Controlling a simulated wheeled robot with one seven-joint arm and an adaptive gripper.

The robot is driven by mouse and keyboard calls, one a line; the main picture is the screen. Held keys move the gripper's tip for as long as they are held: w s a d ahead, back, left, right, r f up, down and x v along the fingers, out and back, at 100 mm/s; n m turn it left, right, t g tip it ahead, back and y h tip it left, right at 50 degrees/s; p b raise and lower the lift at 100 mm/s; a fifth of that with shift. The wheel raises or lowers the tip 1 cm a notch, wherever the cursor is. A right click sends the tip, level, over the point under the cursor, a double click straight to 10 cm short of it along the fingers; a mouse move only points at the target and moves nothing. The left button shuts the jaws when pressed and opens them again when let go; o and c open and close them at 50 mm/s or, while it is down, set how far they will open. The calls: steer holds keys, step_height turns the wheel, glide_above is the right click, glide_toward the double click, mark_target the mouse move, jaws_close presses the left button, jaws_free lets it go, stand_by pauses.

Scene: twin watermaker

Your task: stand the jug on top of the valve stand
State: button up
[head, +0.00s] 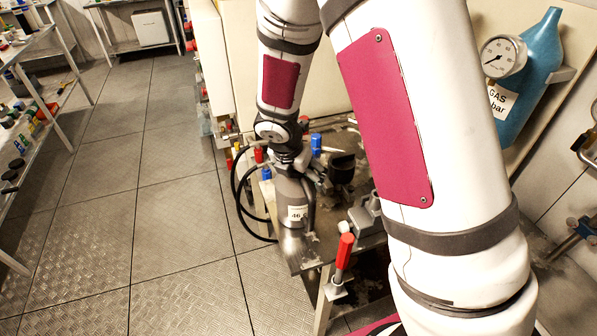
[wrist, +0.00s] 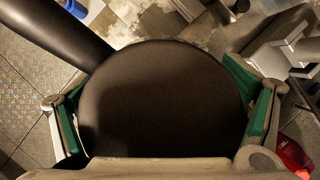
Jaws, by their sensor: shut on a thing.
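A grey jug (head: 293,198) with a white label reading 46 hangs or stands upright under my gripper (head: 293,168), at the left edge of a worn metal bench. In the wrist view, a round dark top (wrist: 160,95), seemingly the jug's, fills the space between the green-padded fingers of my gripper (wrist: 163,115), which is shut on it. I cannot tell whether the jug's base touches anything. A red-handled valve (head: 343,258) is at the bench's near corner. I cannot tell for certain which part is the valve stand; my arm hides much of the bench.
The metal bench (head: 305,258) carries a blue-topped part (head: 316,144), a dark cup-like part (head: 342,168) and grey fittings (head: 366,215). Black hoses (head: 240,190) loop to the left. A blue gas bottle (head: 530,75) and gauge (head: 503,56) are at right. Tiled floor (head: 185,205) is clear at left.

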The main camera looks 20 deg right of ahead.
steer(key=o, duration=1.7)
steer(key=p+v, duration=0.1)
steer(key=v, duration=1.1)
steer(key=s+d+r+m+t+y, duration=0.1)
steer(key=s+r+m, duration=0.7)
steer(key=s+m, duration=0.3)
steer(key=s+d+r+m+y, duration=0.2)
steer(key=s+r+m, duration=0.6)
steer(key=s+m, duration=0.4)
steer(key=shift+s+m+t, duration=0.3)
steer(key=shift+m+t, duration=0.1)
steer(key=shift+m, duration=1.6)
